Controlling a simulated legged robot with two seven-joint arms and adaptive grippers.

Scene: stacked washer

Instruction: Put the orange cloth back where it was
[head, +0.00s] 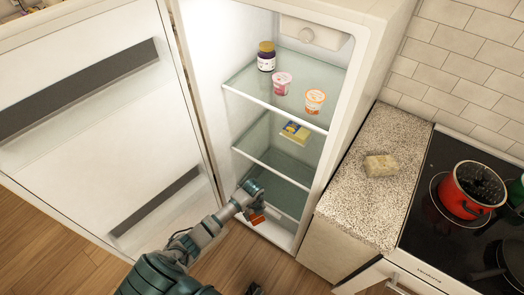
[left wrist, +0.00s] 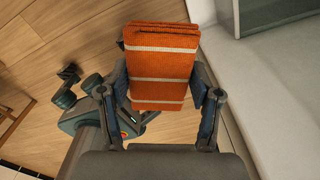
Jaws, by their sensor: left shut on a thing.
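My left gripper (head: 254,212) is shut on the folded orange cloth (head: 258,220), low in front of the open fridge. In the left wrist view the cloth (left wrist: 162,65) has pale stripes and sits between the two fingers of the left gripper (left wrist: 160,95). It is held above the wooden floor, beside the pale lower edge of the fridge. A small dark part at the bottom edge of the head view may be my right gripper; its fingers cannot be made out.
The fridge (head: 288,116) stands open, its door (head: 85,110) swung left. Its shelves hold a dark jar (head: 266,56), a pink cup (head: 282,83), an orange-labelled cup (head: 315,101) and a yellow pack (head: 295,132). A sponge-like block (head: 380,165) lies on the counter (head: 365,215). A red pot (head: 470,193) is on the stove.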

